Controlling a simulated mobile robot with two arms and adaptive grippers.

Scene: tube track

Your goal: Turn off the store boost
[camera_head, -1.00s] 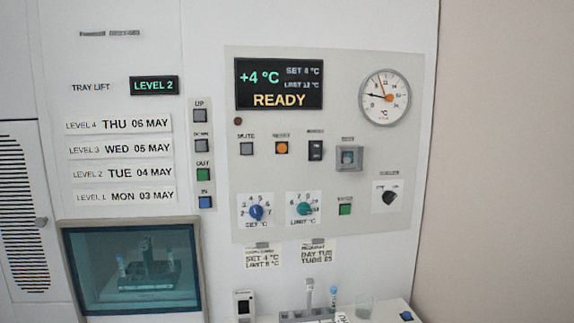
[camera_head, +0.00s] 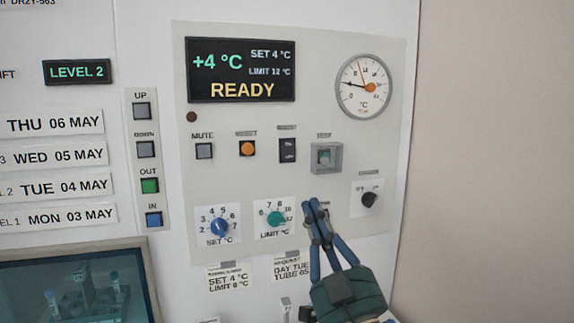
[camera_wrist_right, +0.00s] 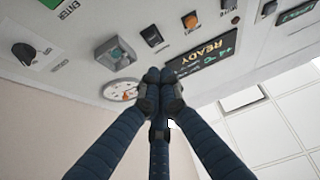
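A black rocker switch (camera_head: 287,150) with on/off marks sits in the middle of the panel; its label is too small to read. It also shows in the wrist view (camera_wrist_right: 152,36). A black rotary knob (camera_head: 370,199) sits at the panel's right side, its label also unreadable; it appears in the wrist view (camera_wrist_right: 24,53). I cannot tell by label which is the store boost. My right gripper (camera_head: 314,207) has its fingers together and empty, below the rocker and to the left of the knob. It also shows in the wrist view (camera_wrist_right: 160,78). My left gripper is not visible.
The display (camera_head: 241,70) reads +4 °C and READY. Nearby are the mute button (camera_head: 204,151), an orange button (camera_head: 247,149), the framed test switch (camera_head: 326,157), the blue set dial (camera_head: 219,227), the teal limit dial (camera_head: 276,218) and the gauge (camera_head: 362,87). A tray-lift window (camera_head: 75,290) is lower left.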

